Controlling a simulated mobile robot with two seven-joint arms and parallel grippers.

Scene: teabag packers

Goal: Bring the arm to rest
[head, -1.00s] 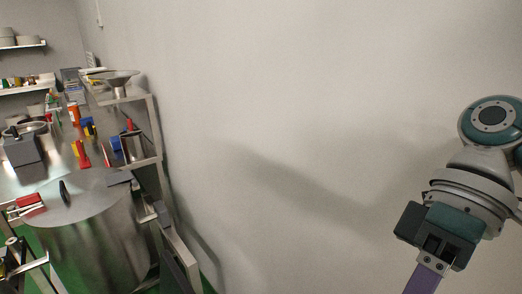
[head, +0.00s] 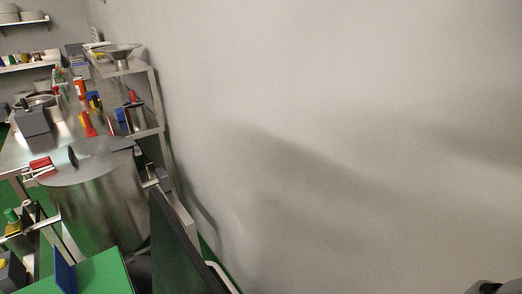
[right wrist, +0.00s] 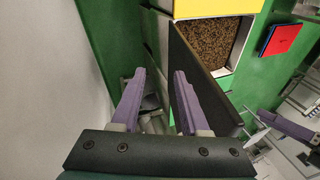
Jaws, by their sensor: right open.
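My right gripper (right wrist: 160,85) shows in the right wrist view with its two purple fingers apart and nothing between them. It hangs close to a pale wall at left and a long black panel at right. In the head view only a small dark piece of my right arm (head: 492,287) shows in the bottom right corner; the gripper is out of that frame. A purple finger-like bar (right wrist: 285,126) at the right of the wrist view looks like part of my left gripper; its opening cannot be made out.
The grey wall (head: 330,120) fills most of the head view. At left stand a steel drum (head: 105,215), a steel table with small coloured items and a funnel (head: 120,53). A black panel (head: 178,240) and a green surface (head: 105,275) are low in front. A yellow-edged box (right wrist: 205,8) holds brown grains.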

